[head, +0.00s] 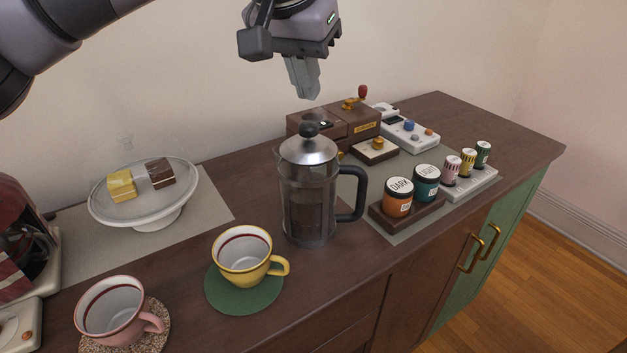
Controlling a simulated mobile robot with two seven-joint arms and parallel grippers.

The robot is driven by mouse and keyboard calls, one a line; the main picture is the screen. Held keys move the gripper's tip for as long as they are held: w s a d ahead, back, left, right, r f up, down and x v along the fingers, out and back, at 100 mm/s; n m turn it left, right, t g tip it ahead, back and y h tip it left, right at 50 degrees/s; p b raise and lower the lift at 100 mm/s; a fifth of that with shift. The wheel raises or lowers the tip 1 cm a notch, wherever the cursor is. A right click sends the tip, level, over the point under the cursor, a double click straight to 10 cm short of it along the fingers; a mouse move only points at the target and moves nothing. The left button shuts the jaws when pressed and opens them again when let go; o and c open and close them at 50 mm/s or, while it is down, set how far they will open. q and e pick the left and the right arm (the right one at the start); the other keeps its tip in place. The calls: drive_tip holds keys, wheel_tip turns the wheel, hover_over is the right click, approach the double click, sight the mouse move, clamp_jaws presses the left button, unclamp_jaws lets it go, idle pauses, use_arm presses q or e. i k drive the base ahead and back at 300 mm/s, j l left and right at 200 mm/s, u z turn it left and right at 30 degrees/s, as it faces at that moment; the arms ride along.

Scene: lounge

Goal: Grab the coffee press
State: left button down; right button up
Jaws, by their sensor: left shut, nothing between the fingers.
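The coffee press (307,192) stands upright near the middle of the wooden counter in the head view. It has a clear body, a silver lid with a dark round knob, and a black handle on its right side. My left gripper (308,92) hangs above the press with its fingers pointing down. The fingers are together with nothing between them, and a gap separates them from the knob. My right gripper does not show.
A yellow cup (240,257) on a green coaster and a pink cup (112,310) stand front left of the press. A cake stand (150,213) is at the left. A wooden grinder box (340,120) stands behind, and orange (398,197) and teal (426,183) jars stand right.

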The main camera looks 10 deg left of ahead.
sight(308, 196)
drive_tip(key=k, duration=1)
